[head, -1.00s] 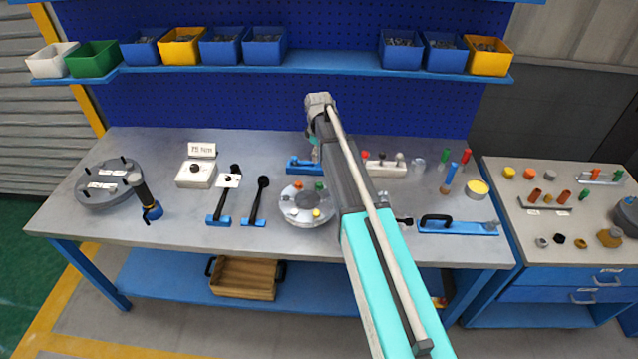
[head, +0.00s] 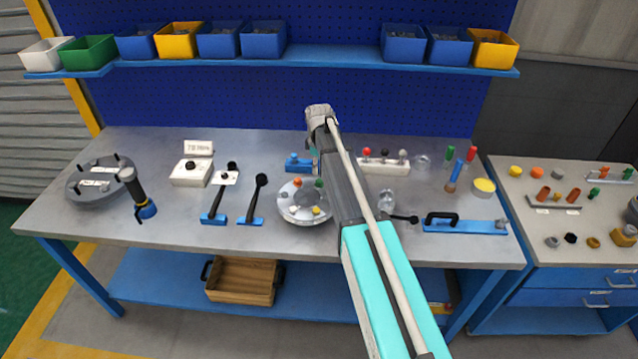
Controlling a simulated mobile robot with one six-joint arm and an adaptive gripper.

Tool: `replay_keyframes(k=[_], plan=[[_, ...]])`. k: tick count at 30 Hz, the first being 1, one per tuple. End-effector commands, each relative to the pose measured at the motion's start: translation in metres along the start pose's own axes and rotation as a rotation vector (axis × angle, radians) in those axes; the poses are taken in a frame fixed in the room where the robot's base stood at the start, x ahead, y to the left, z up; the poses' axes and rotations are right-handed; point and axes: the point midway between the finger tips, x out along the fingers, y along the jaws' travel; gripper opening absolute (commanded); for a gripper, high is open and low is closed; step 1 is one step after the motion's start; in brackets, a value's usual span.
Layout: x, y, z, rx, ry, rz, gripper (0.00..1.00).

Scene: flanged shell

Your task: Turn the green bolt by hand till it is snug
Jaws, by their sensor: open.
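The round grey flanged shell (head: 288,211) sits on the middle of the bench. Its right side is partly hidden behind my arm. The green bolt (head: 319,183) stands at the back right of its rim, close to the left edge of my arm. How deep it sits is too small to tell. An orange bolt (head: 297,183) is at the back and a yellow one (head: 316,210) at the front right. My arm reaches up across the picture, right of the shell. I cannot make out my gripper's fingers; the arm seems to hide them.
A white block with coloured knobs (head: 385,167) and a blue plate with a black handle (head: 465,226) are to the right. The bench front left is clear.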

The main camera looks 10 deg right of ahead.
Motion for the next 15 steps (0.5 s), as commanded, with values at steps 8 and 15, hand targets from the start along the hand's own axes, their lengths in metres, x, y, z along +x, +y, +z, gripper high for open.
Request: replay_keyframes(k=[8, 15], plan=[[0.025, 0.0, 0.0, 0.0, 0.0, 0.0, 0.69], [0.043, 0.0, 0.0, 0.0, 0.0, 0.0, 0.69]])
